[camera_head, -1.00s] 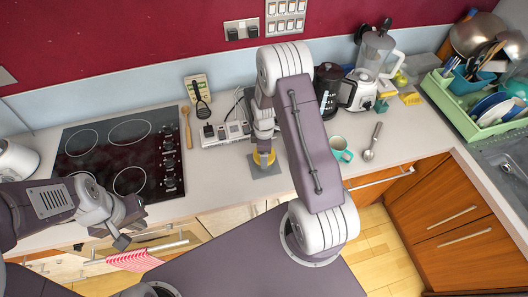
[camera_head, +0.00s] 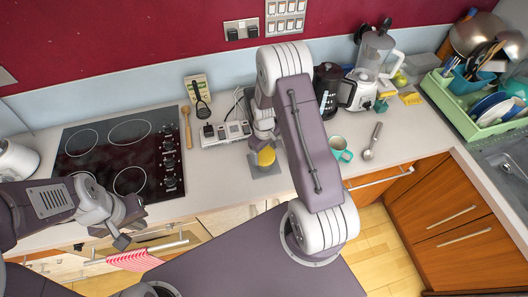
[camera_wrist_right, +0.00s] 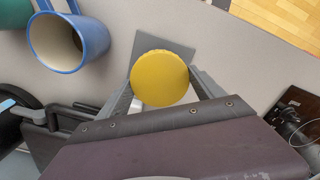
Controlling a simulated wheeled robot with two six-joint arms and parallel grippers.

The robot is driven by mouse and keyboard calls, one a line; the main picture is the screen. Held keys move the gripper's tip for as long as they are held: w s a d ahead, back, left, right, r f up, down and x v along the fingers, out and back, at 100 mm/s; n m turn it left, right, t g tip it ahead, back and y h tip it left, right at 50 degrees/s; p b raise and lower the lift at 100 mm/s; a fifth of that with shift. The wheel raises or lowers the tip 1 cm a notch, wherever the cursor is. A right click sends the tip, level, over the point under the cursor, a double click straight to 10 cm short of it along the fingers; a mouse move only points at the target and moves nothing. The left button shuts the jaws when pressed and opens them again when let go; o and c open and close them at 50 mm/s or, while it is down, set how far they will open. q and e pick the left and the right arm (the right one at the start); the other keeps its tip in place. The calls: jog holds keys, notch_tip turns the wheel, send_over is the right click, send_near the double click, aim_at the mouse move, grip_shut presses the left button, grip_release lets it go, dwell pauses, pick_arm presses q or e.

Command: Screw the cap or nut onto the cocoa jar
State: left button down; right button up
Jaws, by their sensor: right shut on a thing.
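A round yellow cap (camera_wrist_right: 160,78) sits between the two grey fingers of my right gripper (camera_wrist_right: 163,82) in the right wrist view. The gripper is shut on it. In the head view the yellow cap (camera_head: 266,157) shows at the end of my right arm, above a grey square mat (camera_head: 267,171); the mat also shows behind the cap in the wrist view (camera_wrist_right: 178,50). The cocoa jar cannot be made out separately; anything under the cap is hidden. My left gripper (camera_head: 129,228) is at the lower left, in front of the hob, with its fingers apart and nothing between them.
A teal mug (camera_head: 341,150) and a metal scoop (camera_head: 369,154) lie right of the mat. A power strip (camera_head: 227,131) and a wooden spoon (camera_head: 187,127) are to its left. A coffee maker (camera_head: 327,88) and blender (camera_head: 357,92) stand behind. A blue mug (camera_wrist_right: 68,42) is near in the wrist view.

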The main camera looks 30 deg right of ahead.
jog(key=m, duration=0.4)
jog(key=shift+m, duration=0.4)
jog(key=o, duration=1.6)
notch_tip(320, 180, up, 5)
jog(key=p, duration=0.4)
jog(key=shift+r, duration=0.1)
